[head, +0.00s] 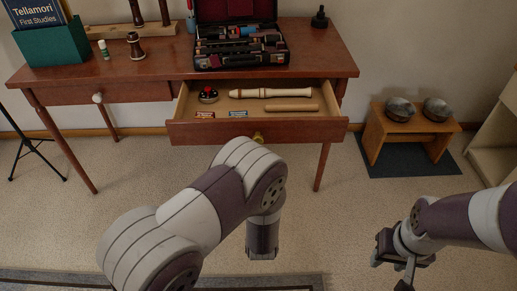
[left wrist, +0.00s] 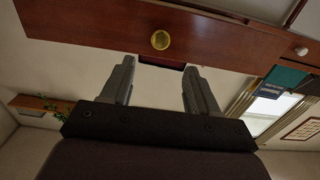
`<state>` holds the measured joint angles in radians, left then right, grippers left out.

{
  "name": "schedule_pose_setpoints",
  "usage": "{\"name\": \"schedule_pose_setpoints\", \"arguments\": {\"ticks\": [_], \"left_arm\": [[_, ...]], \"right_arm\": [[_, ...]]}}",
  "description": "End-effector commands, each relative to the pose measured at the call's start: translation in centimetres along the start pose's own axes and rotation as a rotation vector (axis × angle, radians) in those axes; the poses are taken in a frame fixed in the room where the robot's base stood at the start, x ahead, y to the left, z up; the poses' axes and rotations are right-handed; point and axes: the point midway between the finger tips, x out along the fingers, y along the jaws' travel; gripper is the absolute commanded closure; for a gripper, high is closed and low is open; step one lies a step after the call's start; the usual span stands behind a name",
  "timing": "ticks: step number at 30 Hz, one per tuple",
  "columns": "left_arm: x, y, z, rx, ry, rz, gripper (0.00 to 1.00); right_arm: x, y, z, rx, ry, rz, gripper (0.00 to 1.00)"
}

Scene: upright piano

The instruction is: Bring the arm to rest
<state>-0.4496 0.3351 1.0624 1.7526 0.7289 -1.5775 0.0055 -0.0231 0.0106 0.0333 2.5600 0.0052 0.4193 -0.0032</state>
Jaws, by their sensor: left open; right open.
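My left arm (head: 215,190) reaches forward in front of the open drawer (head: 190,133). In the left wrist view my left gripper (left wrist: 158,80) is open with nothing between its fingers. The drawer front (left wrist: 95,25) with its brass knob (left wrist: 160,40) lies beyond the fingertips, apart from them. The knob also shows in the head view (head: 258,137), just beyond the arm. The left fingers cannot be made out in the head view. My right gripper (head: 400,268) is open and empty, low at the right over the carpet.
The drawer juts from the wooden table (head: 130,65) and holds a recorder (head: 270,93) and small items. An open instrument case (head: 240,62) stands on top. A low stool (head: 410,125) with two bowls is at right. Carpet between arms is clear.

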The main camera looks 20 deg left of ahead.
Motion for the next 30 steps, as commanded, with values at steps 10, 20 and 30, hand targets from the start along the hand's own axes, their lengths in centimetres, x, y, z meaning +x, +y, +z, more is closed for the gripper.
{"name": "schedule_pose_setpoints", "arguments": {"ticks": [10,20,30], "left_arm": [[-2.9,0.0,0.1,0.000,0.000,0.000,0.40],[-2.8,0.0,0.1,0.000,0.000,-0.001,0.40],[-8.5,2.5,10.8,0.084,-0.782,0.191,0.40]], "right_arm": [[-0.5,0.0,-0.1,0.000,0.000,0.000,0.57],[-0.5,0.0,-0.1,0.000,0.000,0.000,0.57],[-0.5,0.0,-0.1,0.000,0.000,0.000,0.57]]}}
